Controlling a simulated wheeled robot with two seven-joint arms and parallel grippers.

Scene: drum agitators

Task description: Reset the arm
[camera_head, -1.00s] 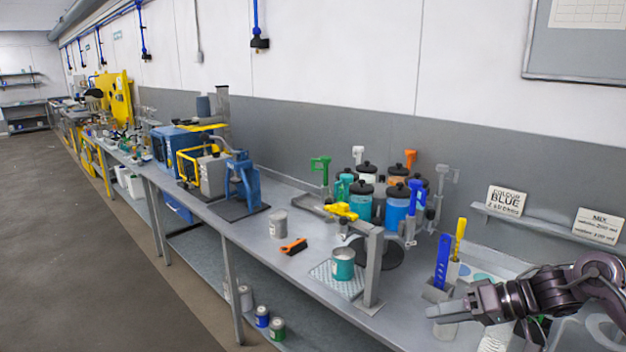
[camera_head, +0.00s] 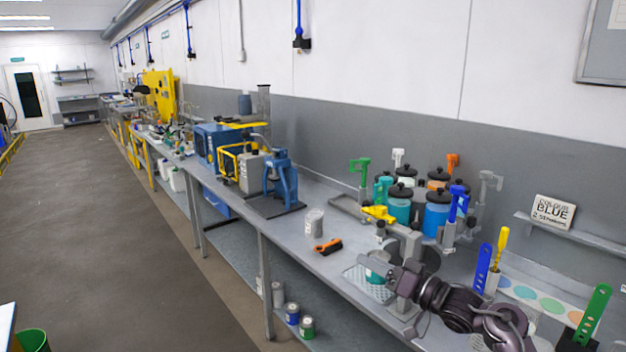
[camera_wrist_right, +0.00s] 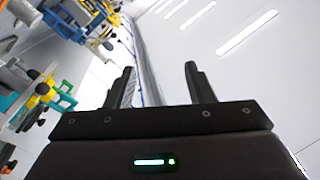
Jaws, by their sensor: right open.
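My right arm comes in from the lower right in the head view. Its gripper (camera_head: 372,261) points left over the bench, in front of the perforated tray and the teal can. In the right wrist view the two dark fingers of the gripper (camera_wrist_right: 161,82) stand apart with nothing between them. White wall and ceiling lights show beyond them. My left gripper is not in view.
The teal can (camera_head: 377,268) on the tray (camera_head: 355,275) is partly hidden by my right gripper. Behind it stand lidded paint jars (camera_head: 437,217) with coloured levers. An orange-black brush (camera_head: 328,246) and a grey can (camera_head: 314,222) sit to the left. The floor aisle is clear.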

